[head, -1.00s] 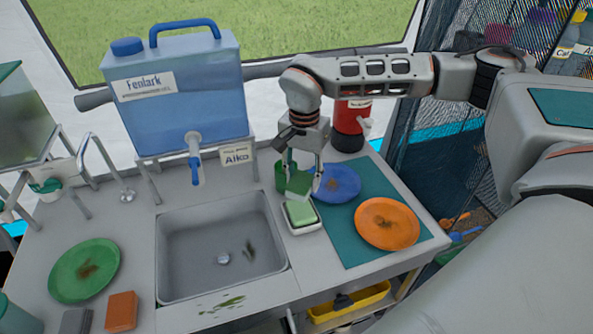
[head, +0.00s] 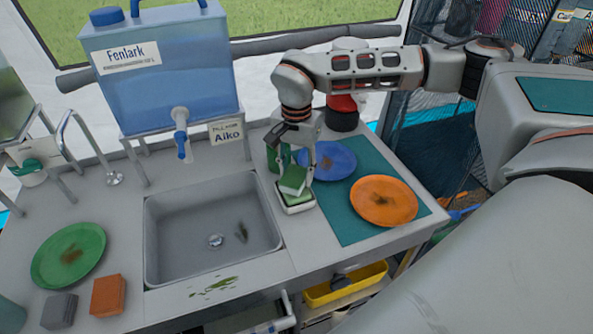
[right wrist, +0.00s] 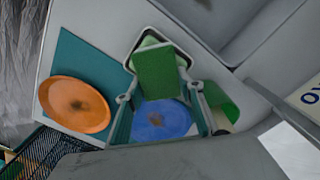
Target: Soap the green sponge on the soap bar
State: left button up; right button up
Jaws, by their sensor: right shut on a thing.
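The green sponge (head: 293,180) is held in my right gripper (head: 296,172), which is shut on it. The sponge sits directly over the white soap dish (head: 297,209) with the pale green soap bar (head: 298,198), and it looks to be on or just above the bar. In the right wrist view the sponge (right wrist: 158,72) lies between the fingers and covers most of the soap bar; the dish rim (right wrist: 137,47) shows around it. Whether sponge and bar touch is hard to tell. My left gripper is not in view.
A blue plate (head: 333,160) and an orange plate (head: 383,201) lie on the teal mat right of the dish. A green cup (head: 277,158) stands close behind the sponge. The sink (head: 212,235) is to the left. A water tank (head: 165,70) stands behind it.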

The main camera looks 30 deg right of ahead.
jog(key=shift+f, duration=0.1)
dwell(0.7)
jog(key=shift+f, duration=0.45)
dwell(0.4)
jog(key=shift+f+b, duration=0.3)
jog(key=shift+f, duration=0.2)
dwell(0.4)
jog(key=shift+s+f+p, duration=0.1)
jog(key=shift+p, duration=0.25)
dwell(1.8)
